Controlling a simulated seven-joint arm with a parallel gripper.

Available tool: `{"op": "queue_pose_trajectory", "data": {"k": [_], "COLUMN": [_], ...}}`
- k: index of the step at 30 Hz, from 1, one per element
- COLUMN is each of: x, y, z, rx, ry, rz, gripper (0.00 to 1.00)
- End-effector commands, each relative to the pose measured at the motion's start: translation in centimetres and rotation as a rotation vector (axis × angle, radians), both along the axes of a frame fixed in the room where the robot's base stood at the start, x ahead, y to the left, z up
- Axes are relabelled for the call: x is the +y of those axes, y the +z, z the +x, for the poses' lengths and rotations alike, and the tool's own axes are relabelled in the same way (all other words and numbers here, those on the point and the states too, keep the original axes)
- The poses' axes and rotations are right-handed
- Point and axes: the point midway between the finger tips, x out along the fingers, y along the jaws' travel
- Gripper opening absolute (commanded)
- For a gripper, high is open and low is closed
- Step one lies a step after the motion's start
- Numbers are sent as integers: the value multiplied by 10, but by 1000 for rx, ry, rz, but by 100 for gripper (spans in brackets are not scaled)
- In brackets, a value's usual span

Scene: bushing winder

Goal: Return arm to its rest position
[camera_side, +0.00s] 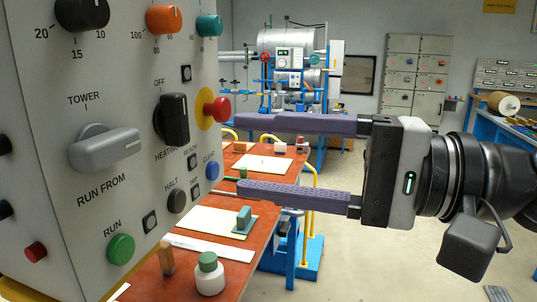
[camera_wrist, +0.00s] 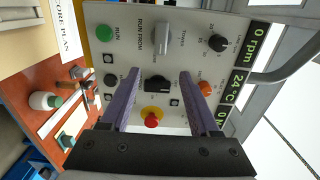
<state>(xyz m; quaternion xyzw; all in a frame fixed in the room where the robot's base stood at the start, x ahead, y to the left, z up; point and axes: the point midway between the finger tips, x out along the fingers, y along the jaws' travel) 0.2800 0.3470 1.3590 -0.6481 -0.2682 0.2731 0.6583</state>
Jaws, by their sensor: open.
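My gripper (camera_side: 238,152) is open, with its two long purple fingers spread and pointing at the control panel (camera_side: 60,240) on the left of the side view. The fingers are empty. In the wrist view my gripper (camera_wrist: 155,88) frames the black heating knob (camera_wrist: 157,84) and the red emergency button (camera_wrist: 152,122) on its yellow ring.
Beside the panel is an orange-red bench (camera_side: 180,285) with a white bottle with a green cap (camera_side: 209,272), papers and small blocks. The panel carries a grey tower knob (camera_side: 105,148) and a green run button (camera_side: 120,249). Open floor (camera_side: 390,265) lies below my arm.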

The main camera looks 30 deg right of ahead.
Motion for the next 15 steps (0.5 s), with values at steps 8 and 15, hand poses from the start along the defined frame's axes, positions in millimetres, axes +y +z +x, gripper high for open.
{"op": "queue_pose_trajectory", "data": {"k": [8,15], "x": [-2,-79], "y": [0,21], "z": [3,50], "rx": [0,-41], "ry": [-7,-203], "rz": [0,24], "gripper": [62,62]}}
